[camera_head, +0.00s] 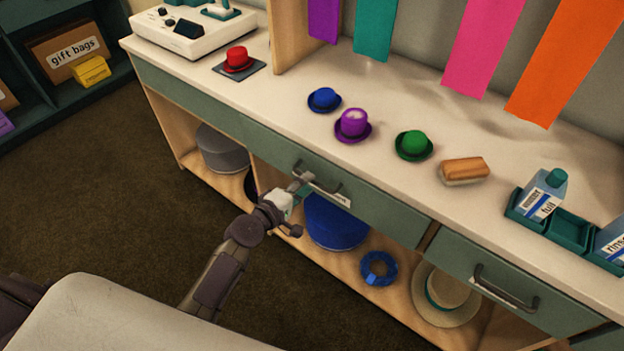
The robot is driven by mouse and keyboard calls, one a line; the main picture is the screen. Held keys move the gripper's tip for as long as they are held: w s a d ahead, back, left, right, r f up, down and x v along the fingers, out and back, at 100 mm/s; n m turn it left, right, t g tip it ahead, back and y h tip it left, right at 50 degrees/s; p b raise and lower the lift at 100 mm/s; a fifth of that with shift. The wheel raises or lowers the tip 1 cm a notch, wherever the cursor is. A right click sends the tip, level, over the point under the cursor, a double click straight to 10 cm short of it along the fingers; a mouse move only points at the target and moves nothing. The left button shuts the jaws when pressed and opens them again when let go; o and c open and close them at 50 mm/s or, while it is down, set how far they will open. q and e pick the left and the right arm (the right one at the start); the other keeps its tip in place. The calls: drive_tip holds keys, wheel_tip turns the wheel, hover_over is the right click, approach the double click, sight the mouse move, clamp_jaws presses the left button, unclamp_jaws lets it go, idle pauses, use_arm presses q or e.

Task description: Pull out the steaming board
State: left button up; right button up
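I cannot tell if this front is the steaming board; no separate board shows. It looks flush with the cabinet. My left gripper (301,206) is in front of its left half, close to the left end of the handle. Its fingers look spread apart with nothing between them. Whether a finger touches the handle is unclear. My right gripper is not in view.
On the counter (385,95) stand small blue (324,99), purple (352,124), green (414,145) and red hats (238,60), a brush-like block (464,170) and a green caddy (568,231). Another drawer (520,285) is at right. The floor at left is clear.

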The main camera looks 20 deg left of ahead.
use_arm(q)
drive_tip(key=shift+x, duration=1.65)
clamp_jaws()
